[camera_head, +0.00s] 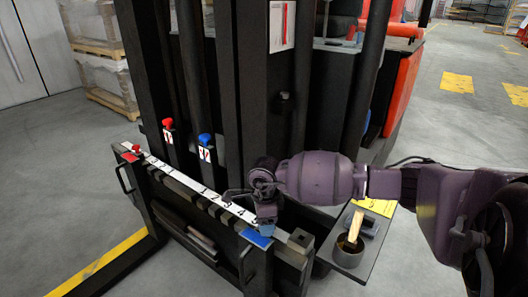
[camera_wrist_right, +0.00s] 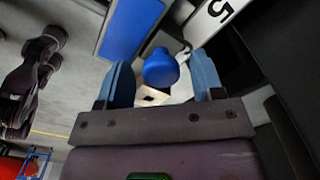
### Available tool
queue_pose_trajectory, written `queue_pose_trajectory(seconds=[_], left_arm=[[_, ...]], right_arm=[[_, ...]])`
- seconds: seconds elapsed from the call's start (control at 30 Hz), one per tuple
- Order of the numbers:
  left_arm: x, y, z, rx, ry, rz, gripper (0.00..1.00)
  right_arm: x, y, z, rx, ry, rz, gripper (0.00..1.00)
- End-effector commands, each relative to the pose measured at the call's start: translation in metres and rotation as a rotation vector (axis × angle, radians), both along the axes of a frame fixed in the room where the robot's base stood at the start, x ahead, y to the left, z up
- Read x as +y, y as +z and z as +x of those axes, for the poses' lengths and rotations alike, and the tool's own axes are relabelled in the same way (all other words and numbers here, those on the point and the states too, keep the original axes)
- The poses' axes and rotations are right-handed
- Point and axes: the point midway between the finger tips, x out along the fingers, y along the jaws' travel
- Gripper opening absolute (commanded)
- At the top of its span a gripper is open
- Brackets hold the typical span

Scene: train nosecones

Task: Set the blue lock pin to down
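The blue lock pin's round knob (camera_wrist_right: 160,68) shows in the right wrist view, between the two blue fingertips of my right gripper (camera_wrist_right: 162,80). The fingers are apart, with a gap visible on each side of the knob. In the head view my right gripper (camera_head: 266,222) is over the right end of the black carriage bar (camera_head: 300,240), beside a blue plate (camera_head: 258,239). There the gripper hides the pin, so I cannot tell its height. My left gripper is not in view.
A red knob (camera_head: 136,148) stands at the bar's left end. A numbered white strip (camera_head: 190,182) runs along the bar. A red knob (camera_head: 168,123) and another blue knob (camera_head: 205,139) are on the upright mast behind. A side shelf (camera_head: 367,262) holds a dark cup (camera_head: 346,252).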

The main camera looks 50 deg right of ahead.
Motion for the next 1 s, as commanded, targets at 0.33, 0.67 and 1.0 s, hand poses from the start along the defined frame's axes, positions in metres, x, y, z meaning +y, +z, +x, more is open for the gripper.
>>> queue_pose_trajectory(seconds=[0.33,0.67,1.0], left_arm=[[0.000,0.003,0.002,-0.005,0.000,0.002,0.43],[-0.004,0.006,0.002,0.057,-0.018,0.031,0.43],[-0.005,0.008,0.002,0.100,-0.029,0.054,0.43]], right_arm=[[0.000,0.010,0.002,-0.006,0.001,0.000,0.61],[0.000,0.069,0.003,-0.014,0.001,-0.002,0.61],[0.000,0.108,0.001,-0.006,0.001,-0.001,0.61]])
